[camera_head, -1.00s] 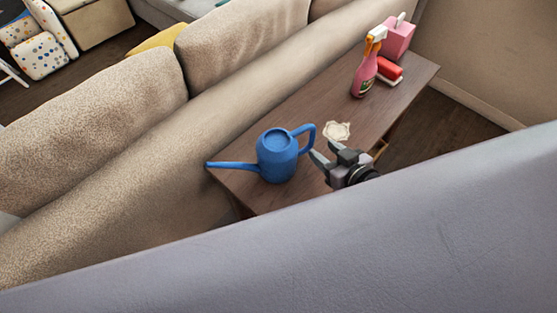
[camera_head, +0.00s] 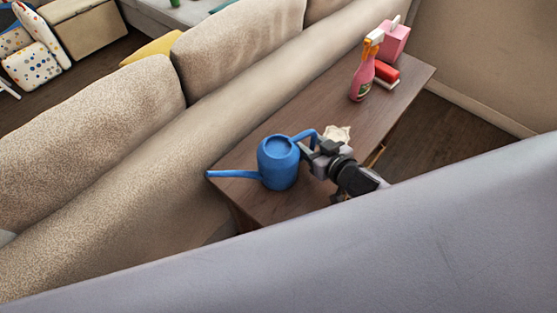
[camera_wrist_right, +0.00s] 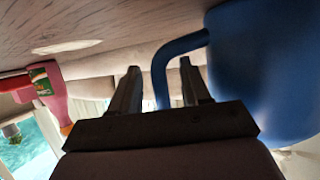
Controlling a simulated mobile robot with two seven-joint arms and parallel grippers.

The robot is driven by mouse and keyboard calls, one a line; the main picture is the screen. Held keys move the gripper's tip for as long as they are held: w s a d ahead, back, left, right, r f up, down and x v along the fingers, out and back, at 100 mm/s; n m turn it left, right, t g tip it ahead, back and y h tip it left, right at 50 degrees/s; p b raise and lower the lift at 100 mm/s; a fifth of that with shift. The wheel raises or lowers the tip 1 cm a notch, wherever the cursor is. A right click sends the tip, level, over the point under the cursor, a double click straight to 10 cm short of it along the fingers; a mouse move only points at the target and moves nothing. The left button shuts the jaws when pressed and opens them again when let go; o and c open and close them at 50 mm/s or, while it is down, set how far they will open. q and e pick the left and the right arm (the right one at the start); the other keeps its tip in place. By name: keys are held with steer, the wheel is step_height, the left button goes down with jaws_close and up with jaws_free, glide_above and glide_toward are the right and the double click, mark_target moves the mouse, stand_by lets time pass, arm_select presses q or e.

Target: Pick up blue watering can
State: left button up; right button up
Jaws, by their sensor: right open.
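The blue watering can (camera_head: 277,163) stands upright on the near end of a dark wooden table, its spout pointing left and its handle to the right. In the right wrist view its body (camera_wrist_right: 270,70) fills the right side, and its handle (camera_wrist_right: 162,75) passes between the two fingers. My right gripper (camera_head: 312,140) is at the handle, with its fingers open on either side of it. In the right wrist view the open fingers (camera_wrist_right: 158,85) show gaps beside the handle. Part of the handle is hidden by the gripper in the head view. My left gripper is not in view.
A cream flower-shaped item (camera_head: 338,133) lies on the wooden table (camera_head: 330,110) close behind the gripper. A pink spray bottle (camera_head: 363,75), a red item (camera_head: 385,72) and a pink box (camera_head: 394,40) stand at the far end. A beige sofa (camera_head: 90,130) runs along the left.

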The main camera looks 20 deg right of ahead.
jaws_close()
steer(key=shift+r, duration=0.15)
steer(key=shift+r, duration=0.1)
